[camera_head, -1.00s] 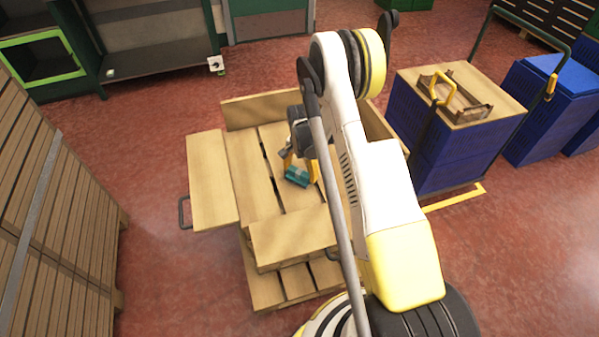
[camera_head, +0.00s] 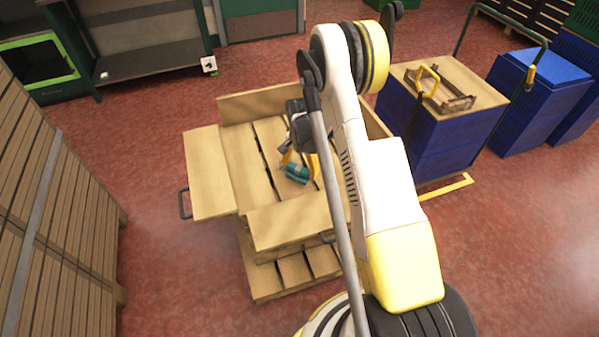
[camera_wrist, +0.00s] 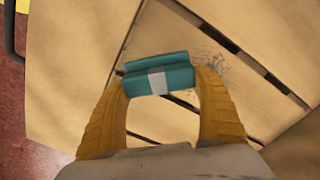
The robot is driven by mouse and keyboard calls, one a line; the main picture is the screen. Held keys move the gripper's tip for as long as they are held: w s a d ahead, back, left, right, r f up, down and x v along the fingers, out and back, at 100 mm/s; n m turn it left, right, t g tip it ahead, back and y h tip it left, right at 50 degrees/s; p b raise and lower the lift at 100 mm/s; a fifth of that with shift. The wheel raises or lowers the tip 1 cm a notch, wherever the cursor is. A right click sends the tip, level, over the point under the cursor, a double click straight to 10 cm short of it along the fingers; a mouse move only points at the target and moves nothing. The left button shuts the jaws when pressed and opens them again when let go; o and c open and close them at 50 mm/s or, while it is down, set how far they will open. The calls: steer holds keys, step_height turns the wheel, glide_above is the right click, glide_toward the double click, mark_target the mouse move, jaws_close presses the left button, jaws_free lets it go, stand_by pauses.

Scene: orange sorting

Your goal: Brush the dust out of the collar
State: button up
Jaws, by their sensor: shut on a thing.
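The collar is a wooden frame (camera_head: 300,225) around a slatted pallet floor (camera_head: 250,165). Its left board (camera_head: 208,180) lies folded outward, with a dark handle at its outer edge. My gripper (camera_head: 298,164) is inside the collar, partly hidden by my arm. Its orange fingers (camera_wrist: 160,88) are shut on a teal brush (camera_wrist: 158,77) with a pale middle band; the brush also shows in the head view (camera_head: 296,173). A dark speckled dust patch (camera_wrist: 212,62) lies on the slats just beyond and right of the brush. I cannot tell if the brush touches the slats.
Blue crates (camera_head: 440,145) with a wooden top stand right of the collar, with a small wooden frame (camera_head: 440,90) on top. More blue crates (camera_head: 540,95) stand farther right. A tall slatted wooden stack (camera_head: 60,220) is at the left. Red floor (camera_head: 160,150) is clear between.

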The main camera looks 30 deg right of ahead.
steer(key=shift+r+p, duration=0.95)
steer(key=shift+r, duration=1.3)
